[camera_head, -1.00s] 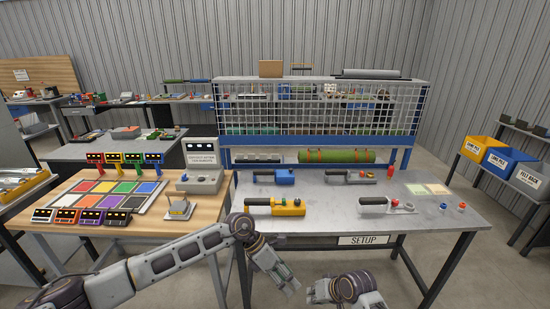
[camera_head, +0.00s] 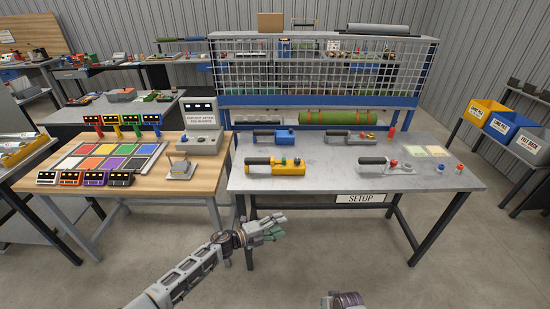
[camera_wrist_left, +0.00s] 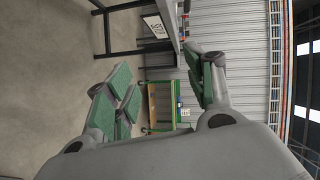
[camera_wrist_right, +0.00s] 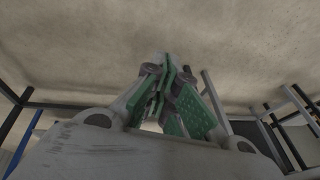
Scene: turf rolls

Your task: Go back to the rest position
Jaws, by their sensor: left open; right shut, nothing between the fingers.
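My left gripper (camera_head: 268,228) is in front of the metal table and below its top in the head view, over bare floor. Its green-padded fingers stand apart with nothing between them in the left wrist view (camera_wrist_left: 165,100). My right gripper (camera_wrist_right: 172,100) shows in the right wrist view with its green-padded fingers together and nothing held. In the head view only a piece of my right arm shows at the bottom edge; that gripper is out of sight there.
The metal table (camera_head: 310,180) carries yellow (camera_head: 274,168) and blue (camera_head: 272,138) handled tools near its left side. The wooden table (camera_head: 190,205) with a colour board stands to the left. A mesh rack (camera_head: 320,70) stands behind. The floor (camera_head: 330,250) in front is free.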

